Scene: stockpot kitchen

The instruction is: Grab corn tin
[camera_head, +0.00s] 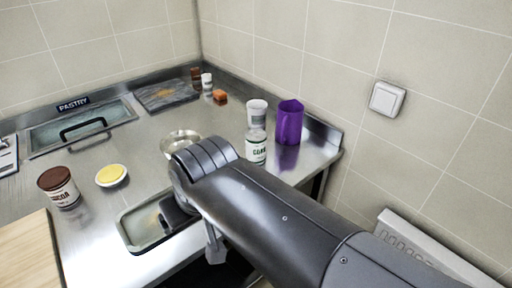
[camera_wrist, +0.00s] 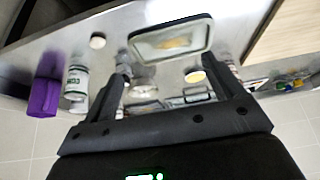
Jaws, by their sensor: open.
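The corn tin (camera_head: 256,149) is white with green lettering, standing upright on the steel counter just beyond my arm in the head view. In the wrist view, a white tin with green marks (camera_wrist: 76,82), which looks like the corn tin, lies left of my gripper (camera_wrist: 162,58). My gripper's two dark fingers are spread apart with nothing held between them. In the head view my gripper is mostly hidden by my arm, near the tray, left of the tin and apart from it.
A purple cup (camera_head: 289,122) stands right of the tin, and a white container (camera_head: 257,112) stands close behind it. A metal bowl (camera_head: 181,142) is to its left. A shallow tray (camera_head: 137,236) lies by the front edge. A brown-lidded tub (camera_head: 62,190) stands at left.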

